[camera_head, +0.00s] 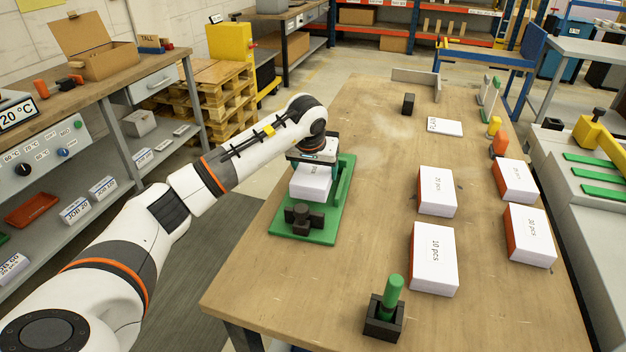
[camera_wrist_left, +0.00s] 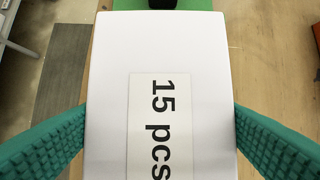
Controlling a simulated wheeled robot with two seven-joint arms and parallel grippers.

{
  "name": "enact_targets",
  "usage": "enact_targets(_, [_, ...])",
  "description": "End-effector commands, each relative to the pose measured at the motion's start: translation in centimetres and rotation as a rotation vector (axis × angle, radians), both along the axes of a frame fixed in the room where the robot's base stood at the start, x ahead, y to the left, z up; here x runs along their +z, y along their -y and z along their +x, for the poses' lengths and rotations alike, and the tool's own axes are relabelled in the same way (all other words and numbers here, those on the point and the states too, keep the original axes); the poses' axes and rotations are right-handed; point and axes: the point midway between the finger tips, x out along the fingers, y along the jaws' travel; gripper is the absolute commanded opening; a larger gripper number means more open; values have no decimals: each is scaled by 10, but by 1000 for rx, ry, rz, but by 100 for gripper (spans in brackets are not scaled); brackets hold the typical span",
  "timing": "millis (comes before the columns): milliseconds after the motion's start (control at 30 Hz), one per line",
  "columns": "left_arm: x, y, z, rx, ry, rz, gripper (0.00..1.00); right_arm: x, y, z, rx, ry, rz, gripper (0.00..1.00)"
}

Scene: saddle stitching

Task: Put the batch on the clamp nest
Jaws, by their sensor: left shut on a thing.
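A white batch (camera_head: 311,184) sits at the green clamp nest (camera_head: 336,222) on the left side of the table. In the left wrist view the batch (camera_wrist_left: 160,60) shows a label reading "15 pcs". My left gripper (camera_head: 312,158) is over the batch, its green ridged fingers (camera_wrist_left: 160,135) shut on the batch's two sides. The nest has a dark clamp knob (camera_head: 303,216) at its near end and a raised green wall on the right. I cannot tell whether the batch's underside touches the nest. My right gripper is not in view.
Several other white batches with orange sides, such as the "10 pcs" one (camera_head: 435,260), stand on the right half of the wooden table (camera_head: 330,290). A green-handled tool in a black holder (camera_head: 385,318) stands near the front. The table's middle is clear.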

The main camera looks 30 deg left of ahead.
Motion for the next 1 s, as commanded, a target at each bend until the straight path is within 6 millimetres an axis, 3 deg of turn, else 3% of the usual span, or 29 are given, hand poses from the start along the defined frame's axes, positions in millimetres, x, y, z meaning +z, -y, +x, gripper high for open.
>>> enact_targets(267, [-34,1,0,-1,-1,-1,43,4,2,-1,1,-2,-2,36])
enact_targets(633, [-39,0,0,-1,1,1,43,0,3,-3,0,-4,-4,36])
enact_targets(667, [-38,0,0,-1,-1,1,82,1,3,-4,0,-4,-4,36])
enact_targets(700, [-38,0,0,-1,-1,1,86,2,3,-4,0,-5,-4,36])
enact_targets(1000, [-35,0,0,0,-1,0,86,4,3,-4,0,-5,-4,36])
